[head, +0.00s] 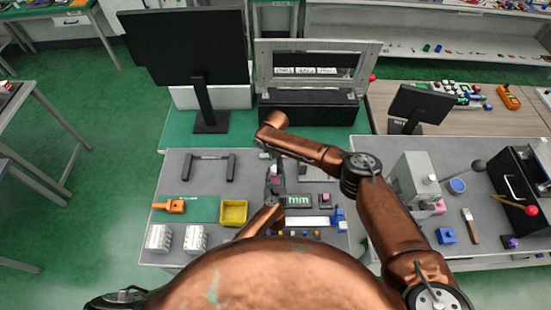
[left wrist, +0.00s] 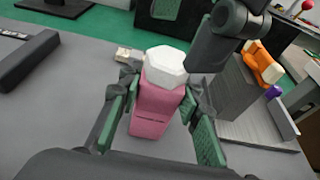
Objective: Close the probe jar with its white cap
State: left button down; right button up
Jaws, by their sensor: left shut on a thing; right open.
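A pink probe jar (left wrist: 160,108) stands between the green pads of my left gripper (left wrist: 160,125), which is shut on it. The jar also shows small in the head view (head: 276,170), at the tip of my left gripper (head: 274,185). The white cap (left wrist: 165,60) sits on top of the jar; I cannot tell whether it is fully seated. My right gripper (left wrist: 207,55) reaches down from above at the cap's right side in the left wrist view, open; only part of it shows there. In the head view it is mostly hidden by its arm.
A yellow bin (head: 234,213), an orange tool (head: 170,206), a black handle bar (head: 208,165) and white blocks (head: 195,238) lie on the left of the bench. A grey fixture (head: 413,180) and a black box with a red-knobbed lever (head: 522,200) stand to the right. A monitor (head: 190,48) stands behind.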

aim_at(275, 168)
jog(key=shift+f, duration=1.6)
jog(key=shift+c, duration=0.4)
jog(key=c, duration=1.2)
jog(key=m, duration=0.3)
jog(key=shift+a, duration=0.1)
jog(key=m, duration=0.8)
jog(key=shift+f, duration=0.1)
jog(key=m, duration=0.4)
jog(key=o, duration=1.3)
jog(key=shift+c, duration=0.2)
